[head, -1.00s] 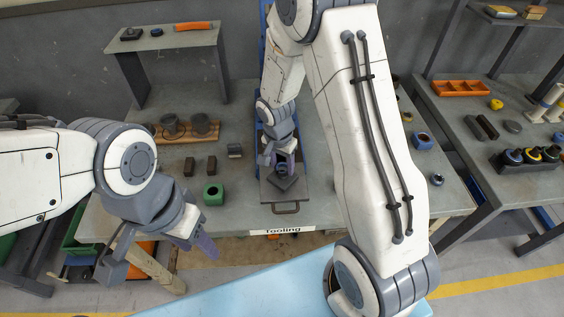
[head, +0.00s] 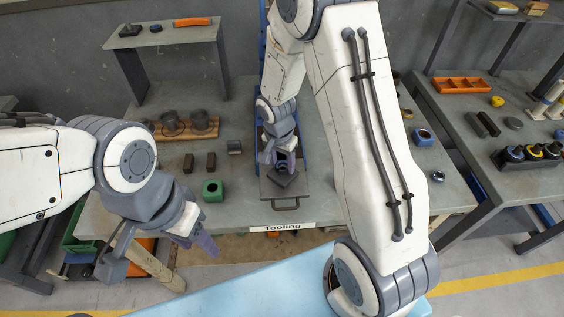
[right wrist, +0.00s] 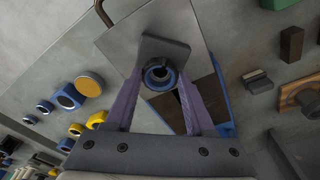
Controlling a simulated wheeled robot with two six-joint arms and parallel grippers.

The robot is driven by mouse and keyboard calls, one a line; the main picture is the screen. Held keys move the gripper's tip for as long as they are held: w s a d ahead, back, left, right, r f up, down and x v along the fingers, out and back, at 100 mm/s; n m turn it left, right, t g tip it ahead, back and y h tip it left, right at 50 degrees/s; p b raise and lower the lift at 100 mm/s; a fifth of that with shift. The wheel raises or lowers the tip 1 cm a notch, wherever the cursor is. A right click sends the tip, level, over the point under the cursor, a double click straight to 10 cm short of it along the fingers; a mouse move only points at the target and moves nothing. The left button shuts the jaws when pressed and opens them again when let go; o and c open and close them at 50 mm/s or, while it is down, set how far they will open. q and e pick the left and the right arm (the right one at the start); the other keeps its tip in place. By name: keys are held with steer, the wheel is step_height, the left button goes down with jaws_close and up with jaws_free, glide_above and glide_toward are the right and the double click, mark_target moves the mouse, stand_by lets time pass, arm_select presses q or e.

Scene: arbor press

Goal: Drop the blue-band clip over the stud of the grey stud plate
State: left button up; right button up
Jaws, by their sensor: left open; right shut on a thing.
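The grey stud plate (head: 284,181) is a dark slab on a flat metal plate on the table. It also shows in the right wrist view (right wrist: 166,47). In the right wrist view the clip overlaps the near edge of the slab. The stud is hard to make out, so I cannot tell whether the clip is around it. My left gripper (head: 160,256) is open and empty, in front of the table.
The metal plate (head: 270,192) has a front handle and blue rails beside it. A green block with a hole (head: 212,190), small dark blocks (head: 188,163) and a wooden holder (head: 186,134) stand to the left. A blue-ringed part (head: 422,137) lies right, beyond my right arm.

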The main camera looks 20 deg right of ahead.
steer(key=shift+f+b, duration=0.3)
stand_by(0.5)
steer(key=o, duration=1.4)
step_height(320, 180, up, 10)
steer(key=a+r+b, duration=0.1)
steer(key=b, duration=0.1)
steer(key=s+a+n, duration=0.4)
steer(key=s+n, duration=0.1)
steer(key=s, duration=0.3)
steer(key=s+a+r+n+y+b, duration=0.1)
steer(key=s+a+n, duration=0.3)
steer(key=s+n, duration=0.2)
steer(key=s+a+r+n+y+b, duration=0.1)
steer(key=s+a+n, duration=0.4)
steer(key=s, duration=0.4)
steer(key=shift+s+r+n+g, duration=0.15)
steer(key=shift+s+n+g, duration=0.2)
steer(key=shift+n, duration=0.35)
